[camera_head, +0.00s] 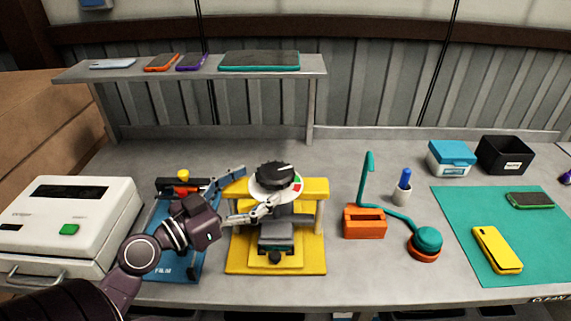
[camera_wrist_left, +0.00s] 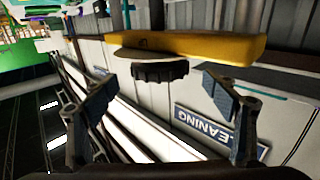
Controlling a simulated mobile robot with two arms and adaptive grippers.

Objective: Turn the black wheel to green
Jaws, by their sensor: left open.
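The black wheel (camera_head: 275,175) sits on a white dial (camera_head: 262,194) on top of the yellow press (camera_head: 316,188). A green patch and a red patch show on the dial's right side; which one the wheel's mark points to is unclear. My left gripper (camera_head: 260,185) is open at the wheel's left, one finger behind and one in front. In the left wrist view the ridged black wheel (camera_wrist_left: 160,72) lies between and beyond the open fingers (camera_wrist_left: 160,92), with a gap on both sides. My right gripper is not in view.
A blue stand (camera_head: 178,265) is left of the press, partly behind my left arm. A white machine (camera_head: 75,215) stands further left. An orange block (camera_head: 364,222) and a teal mat (camera_head: 460,215) with phones lie to the right. A shelf (camera_head: 200,73) is behind.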

